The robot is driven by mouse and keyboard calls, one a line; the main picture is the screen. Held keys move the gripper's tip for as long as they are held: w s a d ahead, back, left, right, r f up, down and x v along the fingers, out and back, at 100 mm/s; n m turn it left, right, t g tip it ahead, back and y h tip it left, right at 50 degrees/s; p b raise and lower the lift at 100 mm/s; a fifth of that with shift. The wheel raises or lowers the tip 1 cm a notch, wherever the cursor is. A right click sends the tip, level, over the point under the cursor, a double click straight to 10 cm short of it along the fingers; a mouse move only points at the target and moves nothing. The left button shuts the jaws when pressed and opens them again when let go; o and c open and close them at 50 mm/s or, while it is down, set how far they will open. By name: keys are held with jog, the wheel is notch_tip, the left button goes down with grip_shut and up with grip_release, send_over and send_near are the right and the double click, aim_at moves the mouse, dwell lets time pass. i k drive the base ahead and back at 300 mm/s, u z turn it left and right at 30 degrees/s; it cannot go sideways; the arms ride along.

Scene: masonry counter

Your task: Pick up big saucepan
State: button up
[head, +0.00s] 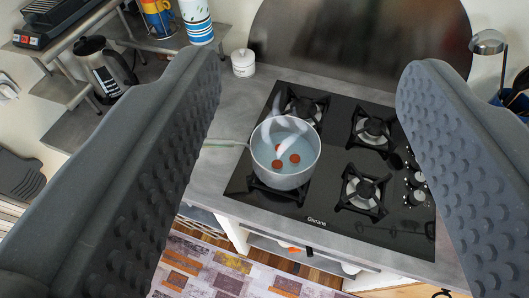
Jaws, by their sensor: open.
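A saucepan (285,177) stands upright on the front left burner of the black gas hob. It is light grey, holds clear liquid with a few orange-red round pieces in it, and has pale wisps like steam above it. Its thin handle (226,143) points left, and its end is close to or behind my left finger. My gripper (310,85) is open and empty, with its two dark studded fingers wide apart on either side of the view. The saucepan lies between and beyond them, apart from the fingers.
The hob (325,209) has other bare burners and knobs at its right. A white lidded jar (243,63) stands behind it. A kettle-like jug (105,68) and shelves with cups are at left. Grey counter (222,120) left of the hob is clear.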

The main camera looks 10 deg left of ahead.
aim_at(292, 175)
jog(key=u, duration=2.45)
jog(key=k, duration=1.2)
jog(key=z, duration=0.65)
jog(key=i, duration=1.05)
jog(key=z, duration=0.05)
